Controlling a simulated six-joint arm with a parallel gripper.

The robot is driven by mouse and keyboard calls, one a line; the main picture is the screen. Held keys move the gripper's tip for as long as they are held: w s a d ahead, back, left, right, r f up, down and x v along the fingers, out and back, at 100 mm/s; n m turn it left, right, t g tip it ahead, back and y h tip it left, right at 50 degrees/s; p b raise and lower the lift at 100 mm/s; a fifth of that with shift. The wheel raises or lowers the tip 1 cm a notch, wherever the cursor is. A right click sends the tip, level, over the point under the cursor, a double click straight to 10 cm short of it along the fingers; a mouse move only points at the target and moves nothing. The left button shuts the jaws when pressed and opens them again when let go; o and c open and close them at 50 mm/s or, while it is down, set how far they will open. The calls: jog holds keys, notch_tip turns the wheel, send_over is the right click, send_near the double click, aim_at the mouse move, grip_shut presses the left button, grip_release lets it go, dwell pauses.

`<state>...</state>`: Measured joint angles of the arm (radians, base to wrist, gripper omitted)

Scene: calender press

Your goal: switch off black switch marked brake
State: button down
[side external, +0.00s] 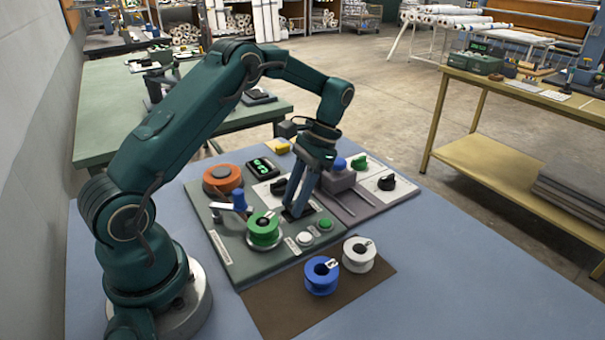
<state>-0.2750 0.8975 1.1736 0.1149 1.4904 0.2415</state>
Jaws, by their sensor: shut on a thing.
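My gripper (293,207) points down at the green control panel (232,262), in the middle of the side external view. Its fingers are shut on a small dark part at the panel, which I take to be the black switch. The switch's dark base (308,212) shows around the fingertips. The fingers hide most of the switch, so its position cannot be seen. The nearby labels are too small to read. A black knob (278,187) sits on a white plate just behind the fingers. Another black knob (386,182) is on the panel's right part.
A green spool (264,230) and a blue-handled lever (239,202) stand left of my gripper. A white button (305,238) and green button (326,224) are in front. Blue (321,276) and white (359,255) spools stand on a brown mat. The blue tabletop at right is clear.

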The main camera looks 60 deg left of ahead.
jog(key=c, duration=0.6)
grip_release()
jog(key=shift+r, duration=0.1)
jog(key=shift+v, duration=1.8)
jog(key=shift+w+r, duration=0.35)
jog(key=shift+r, duration=0.2)
